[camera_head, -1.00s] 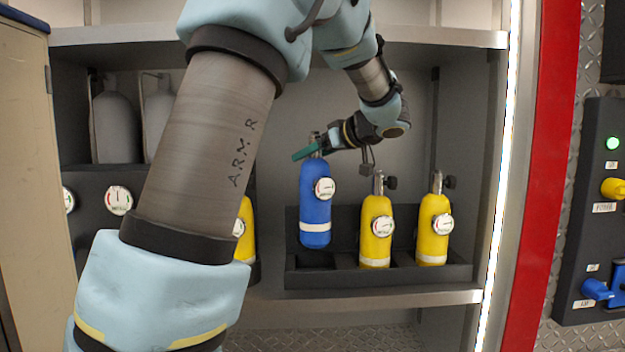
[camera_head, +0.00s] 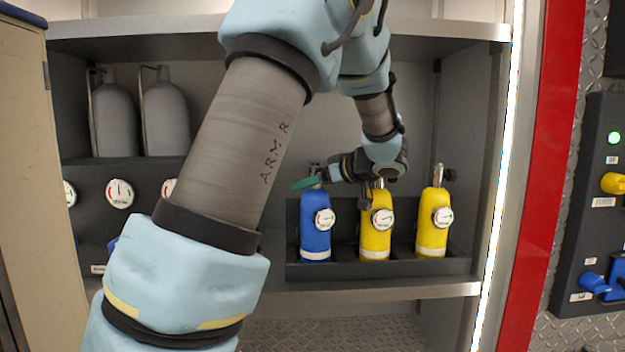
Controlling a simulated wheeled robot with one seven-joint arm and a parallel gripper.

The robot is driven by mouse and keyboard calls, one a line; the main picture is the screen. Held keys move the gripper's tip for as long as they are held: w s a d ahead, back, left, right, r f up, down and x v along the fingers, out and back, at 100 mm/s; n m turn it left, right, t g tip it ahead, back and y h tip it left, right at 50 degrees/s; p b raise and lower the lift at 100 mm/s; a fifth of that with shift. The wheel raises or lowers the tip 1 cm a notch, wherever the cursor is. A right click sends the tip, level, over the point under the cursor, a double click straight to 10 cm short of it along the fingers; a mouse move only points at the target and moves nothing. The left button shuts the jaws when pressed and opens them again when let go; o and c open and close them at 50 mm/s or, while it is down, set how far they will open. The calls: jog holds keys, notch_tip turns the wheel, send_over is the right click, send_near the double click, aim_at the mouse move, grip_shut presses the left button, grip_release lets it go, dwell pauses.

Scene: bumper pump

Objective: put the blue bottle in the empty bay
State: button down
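The blue bottle (camera_head: 316,222) stands upright in the left bay of the dark rack (camera_head: 380,268), its lower end behind the rack's front lip. Its round gauge faces me. My gripper (camera_head: 312,181) is at the top of the blue bottle, with a green finger part showing beside the valve. The arm reaches in from above and from the right. Whether the fingers are closed on the valve is too small to tell. Two yellow bottles, one in the middle bay (camera_head: 376,225) and one in the right bay (camera_head: 434,222), stand beside it.
Two grey cylinders (camera_head: 166,115) stand at the back left, above a dark panel with gauges (camera_head: 119,193). My arm covers part of the left shelf. A bright strip and red post (camera_head: 545,170) bound the shelf's right side. A panel with a yellow knob (camera_head: 613,183) is farther right.

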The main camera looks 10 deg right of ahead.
grip_release()
jog(key=shift+f, duration=0.1)
jog(key=b+v, duration=0.2)
jog(key=v, duration=1)
